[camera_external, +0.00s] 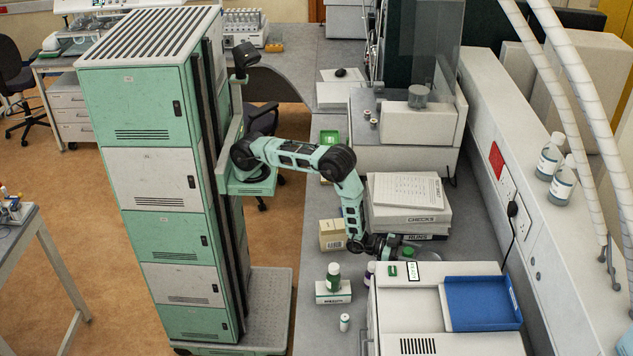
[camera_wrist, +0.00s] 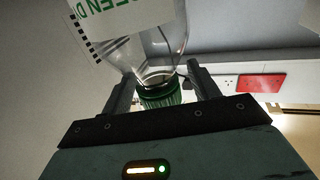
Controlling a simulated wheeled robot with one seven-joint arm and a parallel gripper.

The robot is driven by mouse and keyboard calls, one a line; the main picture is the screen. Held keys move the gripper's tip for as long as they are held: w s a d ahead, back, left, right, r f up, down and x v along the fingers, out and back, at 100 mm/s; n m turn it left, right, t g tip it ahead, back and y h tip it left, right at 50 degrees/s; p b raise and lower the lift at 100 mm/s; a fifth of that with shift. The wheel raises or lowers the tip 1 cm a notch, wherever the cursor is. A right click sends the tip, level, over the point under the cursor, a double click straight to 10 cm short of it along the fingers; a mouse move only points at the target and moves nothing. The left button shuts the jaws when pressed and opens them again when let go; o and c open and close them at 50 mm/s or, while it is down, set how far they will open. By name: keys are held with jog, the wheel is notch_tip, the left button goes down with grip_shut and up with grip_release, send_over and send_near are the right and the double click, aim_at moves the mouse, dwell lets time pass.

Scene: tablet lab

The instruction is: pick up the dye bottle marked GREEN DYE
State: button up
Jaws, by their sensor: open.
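The dye bottle (camera_wrist: 158,45) is close up in the wrist view. The label runs out of the top of the frame. My gripper (camera_wrist: 161,84) is open, with one finger on each side of the cap and neck; I cannot tell whether either finger touches. In the external view my gripper (camera_external: 388,247) is low over the bench, beside the white instrument. The bottle there is mostly hidden, and its label cannot be read.
A cream carton (camera_external: 333,234) is left of my wrist. Stacked boxes (camera_external: 410,203) stand behind it. The white instrument (camera_external: 420,322) with a blue tray (camera_external: 482,303) is in front. A small vial (camera_external: 345,322) stands nearby.

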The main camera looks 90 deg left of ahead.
grip_shut()
jog(key=shift+r, duration=0.15)
